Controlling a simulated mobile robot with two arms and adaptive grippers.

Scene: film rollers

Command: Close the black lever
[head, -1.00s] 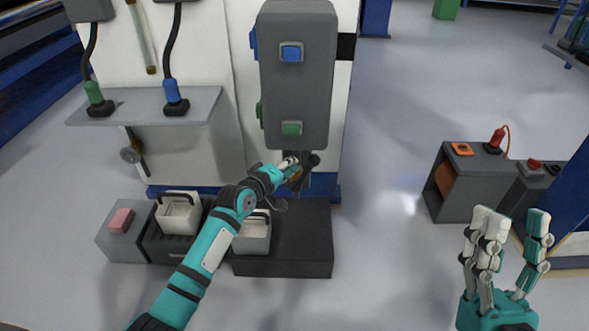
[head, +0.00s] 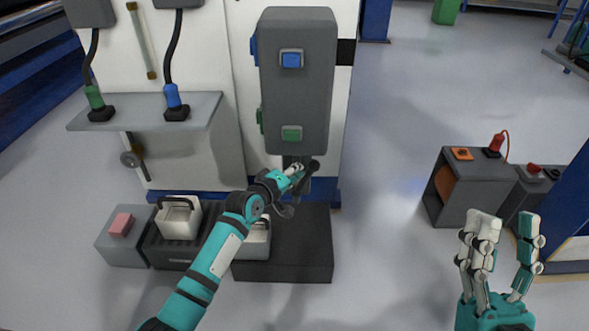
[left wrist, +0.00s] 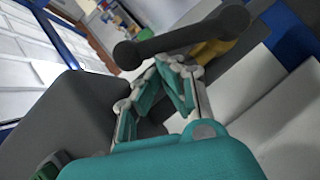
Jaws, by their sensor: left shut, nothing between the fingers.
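The black lever (head: 312,168) is under the grey control box (head: 297,90) on the white machine. In the left wrist view the lever (left wrist: 185,40) is a dark bar with a rounded knob, lying slantwise just beyond my fingers. My left gripper (head: 296,171) is at the lever, with its fingers drawn together and nothing between them. In the left wrist view the fingers (left wrist: 170,80) are close under the bar; I cannot tell whether they touch it. My right gripper (head: 509,222) is open and empty at the lower right, fingers pointing up, far from the lever.
A black block (head: 305,250) stands on the floor below the lever, beside bins with white containers (head: 180,217). A grey shelf (head: 145,110) with cable plugs juts out at the left. Grey cabinets (head: 475,185) stand at the right. The floor between is clear.

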